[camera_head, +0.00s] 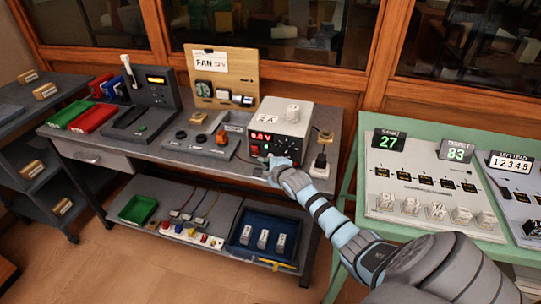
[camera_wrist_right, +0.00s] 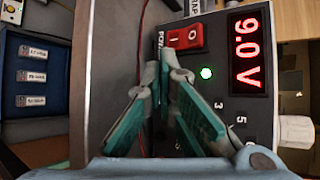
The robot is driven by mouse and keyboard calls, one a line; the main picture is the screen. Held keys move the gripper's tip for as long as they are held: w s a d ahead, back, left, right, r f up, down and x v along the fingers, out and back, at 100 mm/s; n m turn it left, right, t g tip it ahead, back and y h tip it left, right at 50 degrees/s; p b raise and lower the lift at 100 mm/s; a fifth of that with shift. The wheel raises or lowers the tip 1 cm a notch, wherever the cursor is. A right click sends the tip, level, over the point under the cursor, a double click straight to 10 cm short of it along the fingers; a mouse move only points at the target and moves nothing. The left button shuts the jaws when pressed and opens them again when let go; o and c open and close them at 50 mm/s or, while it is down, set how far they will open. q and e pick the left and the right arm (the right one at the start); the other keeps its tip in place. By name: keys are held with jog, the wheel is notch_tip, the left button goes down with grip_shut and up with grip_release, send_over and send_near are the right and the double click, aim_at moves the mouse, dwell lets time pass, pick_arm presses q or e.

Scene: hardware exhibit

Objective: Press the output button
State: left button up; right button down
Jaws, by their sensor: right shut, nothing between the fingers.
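The power supply (camera_head: 300,124) is a pale box with a dark front panel, standing on the grey bench. Its red display (camera_head: 263,136) is lit and reads 9.0 V in the right wrist view (camera_wrist_right: 248,48). Beside the display are a red rocker switch (camera_wrist_right: 185,37) and a round, lit green spot (camera_wrist_right: 206,73); I cannot read a label naming the output button. My right gripper (camera_head: 269,165) is at the lower front of the supply. In the wrist view its green-padded fingers (camera_wrist_right: 166,68) are shut and empty, tips close to the switch; contact is unclear.
A black plug (camera_head: 320,161) stands right of the supply. A fan board (camera_head: 222,76) and a grey fixture (camera_head: 203,139) are to the left. A green table (camera_head: 345,190) with display panels is at the right. Blue tray (camera_head: 240,246) sits on the lower shelf.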

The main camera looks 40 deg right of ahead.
jog(key=s+a+p, duration=0.3)
jog(key=a+p, duration=0.2)
jog(key=shift+s, duration=0.2)
jog(key=shift+f, duration=0.1)
dwell(0.4)
